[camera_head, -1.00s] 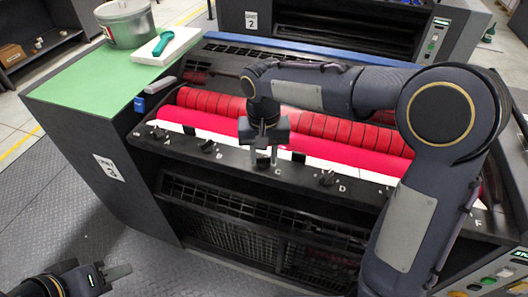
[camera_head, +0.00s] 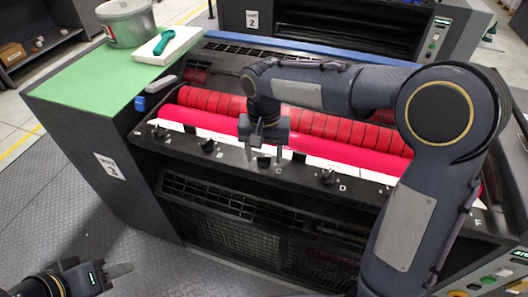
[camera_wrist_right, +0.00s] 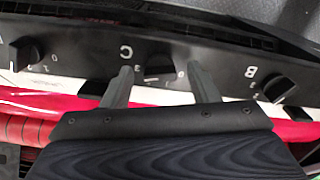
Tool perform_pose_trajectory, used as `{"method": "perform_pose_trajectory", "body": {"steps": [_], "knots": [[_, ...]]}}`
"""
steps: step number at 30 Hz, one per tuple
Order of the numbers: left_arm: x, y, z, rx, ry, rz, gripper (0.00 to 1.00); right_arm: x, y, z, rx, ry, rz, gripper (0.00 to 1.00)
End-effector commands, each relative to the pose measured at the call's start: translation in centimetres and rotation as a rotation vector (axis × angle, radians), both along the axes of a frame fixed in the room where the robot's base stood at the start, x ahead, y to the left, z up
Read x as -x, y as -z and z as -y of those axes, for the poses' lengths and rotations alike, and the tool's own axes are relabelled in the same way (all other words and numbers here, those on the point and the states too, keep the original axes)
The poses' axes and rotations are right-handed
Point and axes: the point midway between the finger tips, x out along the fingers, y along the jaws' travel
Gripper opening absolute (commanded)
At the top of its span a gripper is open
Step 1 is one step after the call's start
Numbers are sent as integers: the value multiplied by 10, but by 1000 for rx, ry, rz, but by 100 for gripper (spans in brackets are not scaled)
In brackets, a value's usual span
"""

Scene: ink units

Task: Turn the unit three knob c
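The knob C (camera_head: 264,161) is a small black knob on the sloped black front panel of unit three, with a white letter C below it. In the right wrist view the knob C (camera_wrist_right: 158,68) lies between the fingertips, with gaps on both sides. My right gripper (camera_head: 263,154) is open over it; its fingers also show spread in the right wrist view (camera_wrist_right: 160,75). My left gripper (camera_head: 118,270) is low at the left, away from the unit, seen side on, so its opening is unclear.
Knob B (camera_head: 208,145) and knob D (camera_head: 327,177) flank knob C on the panel (camera_head: 235,162). Red rollers (camera_head: 215,104) run behind it.

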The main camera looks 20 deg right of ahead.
Motion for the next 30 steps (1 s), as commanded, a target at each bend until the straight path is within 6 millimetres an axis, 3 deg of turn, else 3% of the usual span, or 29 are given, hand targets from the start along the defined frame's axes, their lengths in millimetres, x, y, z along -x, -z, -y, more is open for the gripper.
{"method": "perform_pose_trajectory", "body": {"steps": [10, 21, 30], "knots": [[0, 0, 0, 0, 0, 0, 36, 0, -4, 0, 0, -2, 0, 55], [0, -1, 0, 0, 0, 0, 36, 0, -63, 0, -1, -1, 1, 55], [0, -1, 0, 0, 0, 0, 36, 1, -78, 0, 0, -1, -2, 55]]}}
